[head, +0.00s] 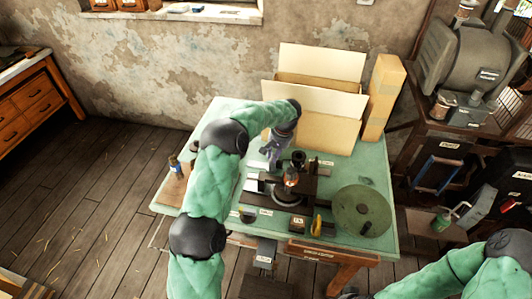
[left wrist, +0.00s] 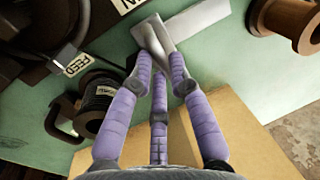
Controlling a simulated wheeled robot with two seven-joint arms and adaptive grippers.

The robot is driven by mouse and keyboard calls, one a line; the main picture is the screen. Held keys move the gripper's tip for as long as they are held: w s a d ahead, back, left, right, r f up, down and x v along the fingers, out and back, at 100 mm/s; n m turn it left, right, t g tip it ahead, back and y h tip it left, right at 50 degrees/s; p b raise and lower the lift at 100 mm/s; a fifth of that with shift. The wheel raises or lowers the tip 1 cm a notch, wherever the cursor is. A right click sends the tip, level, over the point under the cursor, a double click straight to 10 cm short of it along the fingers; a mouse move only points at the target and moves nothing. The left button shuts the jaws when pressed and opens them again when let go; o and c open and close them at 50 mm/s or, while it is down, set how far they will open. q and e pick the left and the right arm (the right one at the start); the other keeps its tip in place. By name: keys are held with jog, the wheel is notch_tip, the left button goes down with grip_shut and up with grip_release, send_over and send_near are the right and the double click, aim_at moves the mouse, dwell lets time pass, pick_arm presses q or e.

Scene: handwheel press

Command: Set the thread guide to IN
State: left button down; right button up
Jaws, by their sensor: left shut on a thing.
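A flat grey metal piece, which looks like the thread guide (left wrist: 155,42), stands out from a pale metal strip (left wrist: 200,20) in the left wrist view. My left gripper (left wrist: 160,75) has its purple fingers closed around the near end of this piece. A white label (left wrist: 128,4), partly cut off and seemingly reading IN, lies beside its far end. In the head view my left gripper (head: 272,155) reaches down at the back of the dark press (head: 300,185), and its fingers hide the guide. My right arm shows at the lower right; its gripper is out of the picture.
The press stands on a green-topped table (head: 225,120). An open cardboard box (head: 330,135) and a tall carton (head: 383,95) stand behind. A green disc (head: 362,212) is at the right. A black spool (left wrist: 98,95) and wooden spool (left wrist: 285,18) flank the gripper.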

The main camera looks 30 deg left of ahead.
pick_arm(q)
jog(key=shift+w+d, duration=0.1)
jog(key=shift+d, duration=0.05)
jog(key=c, duration=1.2)
grip_release()
jog(key=shift+d, duration=0.15)
jog(key=shift+o, duration=0.2)
notch_tip(320, 180, up, 12)
jog(key=d, duration=0.2)
jog(key=shift+w, duration=0.3)
jog(key=shift+d+f, duration=0.1)
jog(key=shift+f, duration=0.05)
